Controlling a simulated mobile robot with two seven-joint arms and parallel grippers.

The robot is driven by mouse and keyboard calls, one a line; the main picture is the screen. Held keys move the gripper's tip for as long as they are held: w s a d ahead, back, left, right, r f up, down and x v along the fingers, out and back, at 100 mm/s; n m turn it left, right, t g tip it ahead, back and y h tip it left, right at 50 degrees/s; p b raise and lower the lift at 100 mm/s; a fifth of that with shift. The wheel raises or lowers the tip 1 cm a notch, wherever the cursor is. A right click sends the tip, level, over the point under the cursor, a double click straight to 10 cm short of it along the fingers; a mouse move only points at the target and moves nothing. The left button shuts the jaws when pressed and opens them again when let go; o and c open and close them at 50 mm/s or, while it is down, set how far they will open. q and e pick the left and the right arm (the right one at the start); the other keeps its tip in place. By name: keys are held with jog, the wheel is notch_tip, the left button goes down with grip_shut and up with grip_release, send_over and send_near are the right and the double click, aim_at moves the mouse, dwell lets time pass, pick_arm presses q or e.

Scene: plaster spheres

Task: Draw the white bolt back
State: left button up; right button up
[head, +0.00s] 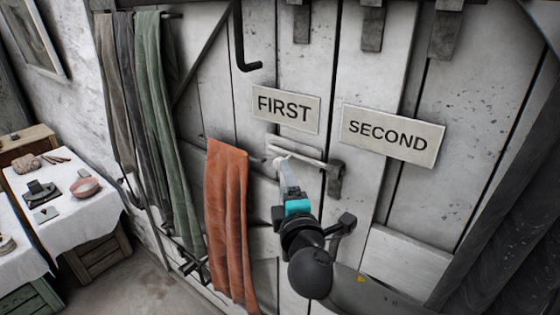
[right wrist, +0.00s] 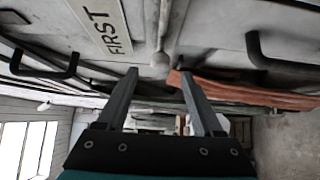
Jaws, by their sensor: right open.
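The white bolt (head: 310,158) lies across the plank door just below the FIRST sign, sloping slightly down to the right into a grey bracket (head: 335,180). In the right wrist view the bolt's pale knob (right wrist: 160,64) shows ahead, between the lines of my two fingers. My right gripper (head: 283,164) is at the bolt's left end, close to the door. Its fingers (right wrist: 158,75) are spread with nothing held between them; whether they touch the knob I cannot tell. The fingertips partly cover the bolt's left end in the head view. My left gripper is out of view.
The FIRST sign (head: 286,108) and SECOND sign (head: 391,134) are on the door. An orange cloth (head: 227,220) hangs just left of my right gripper. A black hooked bar (head: 242,45) is above. Tables with white cloths (head: 85,210) stand far left.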

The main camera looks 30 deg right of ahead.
jog(key=p+x, duration=0.1)
jog(key=x, duration=0.6)
jog(key=shift+w, duration=0.25)
grip_shut()
dwell(0.4)
dwell(0.8)
